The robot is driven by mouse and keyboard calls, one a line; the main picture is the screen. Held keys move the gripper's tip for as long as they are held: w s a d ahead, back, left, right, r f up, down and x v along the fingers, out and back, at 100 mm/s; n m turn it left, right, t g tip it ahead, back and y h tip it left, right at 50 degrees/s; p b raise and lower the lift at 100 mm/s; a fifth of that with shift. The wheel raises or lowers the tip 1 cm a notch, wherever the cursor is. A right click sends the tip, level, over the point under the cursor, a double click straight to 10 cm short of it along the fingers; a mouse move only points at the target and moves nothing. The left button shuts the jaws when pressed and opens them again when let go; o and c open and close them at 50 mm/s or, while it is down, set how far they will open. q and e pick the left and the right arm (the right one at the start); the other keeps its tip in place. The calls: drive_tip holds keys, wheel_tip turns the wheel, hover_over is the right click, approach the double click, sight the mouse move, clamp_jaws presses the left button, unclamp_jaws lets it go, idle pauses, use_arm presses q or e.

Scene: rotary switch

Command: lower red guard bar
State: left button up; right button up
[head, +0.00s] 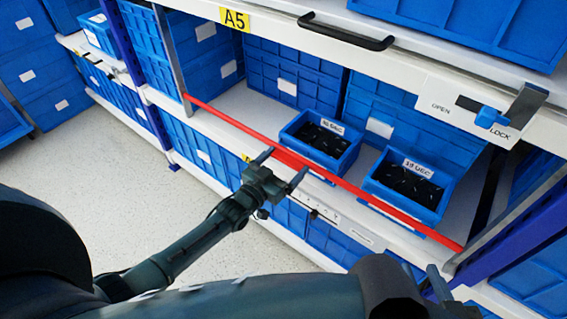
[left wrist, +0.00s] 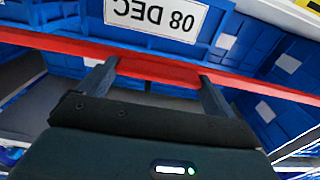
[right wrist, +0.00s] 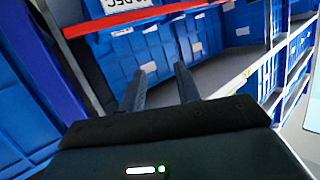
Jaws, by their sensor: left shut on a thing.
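The red guard bar (head: 375,198) runs across the front of the middle shelf bay, just in front of two blue bins. It slants from a grey post at upper left to a grey bracket at lower right. A wider red grip on its middle shows in the left wrist view (left wrist: 158,72). My left gripper (head: 282,166) has a finger at each end of this grip and is shut on it. My right gripper (head: 438,284) is low in the head view, away from the bar. In the right wrist view (right wrist: 160,82) its fingers are apart with nothing between them.
Two blue bins of dark parts, the left bin (head: 322,142) and the right bin (head: 408,187), stand behind the bar. The floor (head: 95,155) at left is clear.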

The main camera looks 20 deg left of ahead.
use_arm(q)
drive_tip(key=shift+s+f, duration=0.15)
drive_tip(key=shift+f, duration=0.2)
drive_tip(key=o, duration=1)
drive_tip(key=shift+o, duration=0.5)
drive_tip(key=shift+r, duration=0.1)
drive_tip(key=p+v, duration=0.2)
drive_tip(key=v, duration=1.1)
use_arm(e)
drive_tip(key=shift+w+a+f+g, duration=0.3)
drive_tip(key=shift+a+f+g, duration=0.1)
drive_tip(key=shift+f, duration=0.05)
